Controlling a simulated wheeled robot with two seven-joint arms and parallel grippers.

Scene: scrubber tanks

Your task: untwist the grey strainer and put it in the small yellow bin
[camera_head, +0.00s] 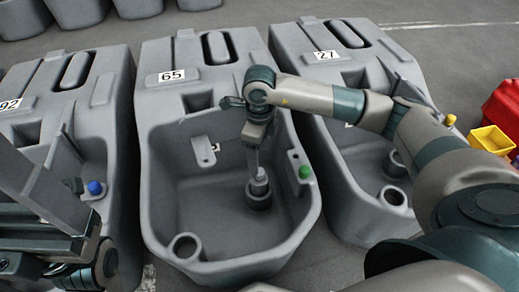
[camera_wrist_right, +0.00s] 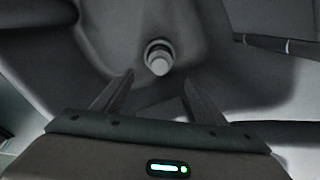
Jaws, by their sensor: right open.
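The grey strainer (camera_head: 260,187) stands upright in the basin of the tank marked 65 (camera_head: 220,240), with a pale, narrower top and a darker, wider ring at its foot. In the right wrist view the strainer (camera_wrist_right: 158,59) shows end-on, just beyond the fingertips and between their lines. My right gripper (camera_head: 254,166) points down over it and is open; the wrist view shows its fingers (camera_wrist_right: 158,77) apart with nothing between them. The small yellow bin (camera_head: 491,140) is at the far right. Part of my left arm is at the lower left; its jaws are unclear.
Tank 27 (camera_head: 410,225) stands to the right and tank 92 (camera_head: 100,120) to the left. A red container (camera_head: 503,108) is behind the yellow bin.

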